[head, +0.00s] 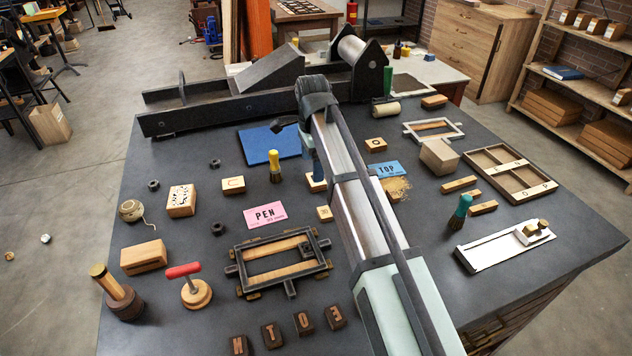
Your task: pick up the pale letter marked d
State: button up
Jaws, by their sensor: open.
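Several pale wooden letter blocks lie on the dark bench. One (233,184) is marked with a C shape and one (376,144) with an O shape. A third pale block (324,213) lies left of my arm, its letter too small to read. Another pale block (316,183) lies just below my gripper, partly covered, its letter hidden. I cannot tell which block bears the d. My gripper (314,171) points down over that partly covered block, largely hidden by my own arm. It is open; whether its fingers touch or surround the block is not clear.
A yellow-handled brush (275,166) stands left of my gripper. A blue TOP card (387,169) lies to the right, a pink PEN card (265,213) to the left. A black metal frame (281,262) lies in front. The press (250,95) fills the back.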

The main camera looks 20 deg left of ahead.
jog(key=f, duration=0.4)
jog(key=shift+d+f, duration=0.2)
jog(key=shift+f, duration=0.2)
jog(key=c, duration=1.1)
jog(key=shift+c, duration=0.2)
